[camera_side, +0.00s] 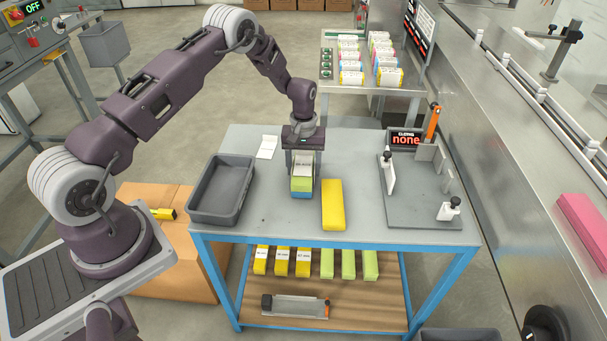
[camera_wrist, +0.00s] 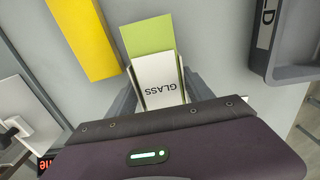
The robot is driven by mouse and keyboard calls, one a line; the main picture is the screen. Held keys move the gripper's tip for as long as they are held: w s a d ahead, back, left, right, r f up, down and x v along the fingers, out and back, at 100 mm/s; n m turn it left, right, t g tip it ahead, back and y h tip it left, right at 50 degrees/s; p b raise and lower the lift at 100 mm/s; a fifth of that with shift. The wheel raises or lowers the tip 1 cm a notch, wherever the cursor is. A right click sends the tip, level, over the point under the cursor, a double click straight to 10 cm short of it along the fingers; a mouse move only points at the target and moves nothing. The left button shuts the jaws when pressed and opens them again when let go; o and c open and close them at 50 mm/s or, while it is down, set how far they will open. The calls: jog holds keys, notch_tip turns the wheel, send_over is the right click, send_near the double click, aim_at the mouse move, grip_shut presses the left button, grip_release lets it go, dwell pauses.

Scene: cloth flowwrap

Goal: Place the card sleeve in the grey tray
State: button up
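The white card sleeve (camera_wrist: 157,77), printed GLASS, sits around part of a green pack (camera_wrist: 147,36). In the side view the sleeve (camera_side: 302,168) shows between the fingers of my gripper (camera_side: 302,164), with green and blue faces below it. In the wrist view one finger lies close along each side of the sleeve, but I cannot tell whether both press on it. The grey tray (camera_side: 209,216) stands at the table's left end and looks empty. Its rim (camera_wrist: 257,72) shows at the wrist view's right edge, apart from the sleeve.
A yellow block (camera_side: 333,205) lies just right of my gripper. A small white paper (camera_side: 267,147) lies behind the tray. A grey fixture plate (camera_side: 418,211) with white stops and a sign reading "none" (camera_side: 406,139) occupies the table's right. Bare table separates the sleeve from the tray.

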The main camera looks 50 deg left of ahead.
jog(key=c, duration=0.9)
jog(key=shift+o, duration=0.2)
notch_tip(320, 180, up, 9)
jog(key=shift+r, duration=0.5)
jog(key=shift+s+a, duration=0.2)
jog(key=s+a, duration=0.8)
jog(key=s, duration=0.2)
send_near(225, 193)
notch_tip(225, 193, down, 5)
jog(key=shift+f, duration=0.1)
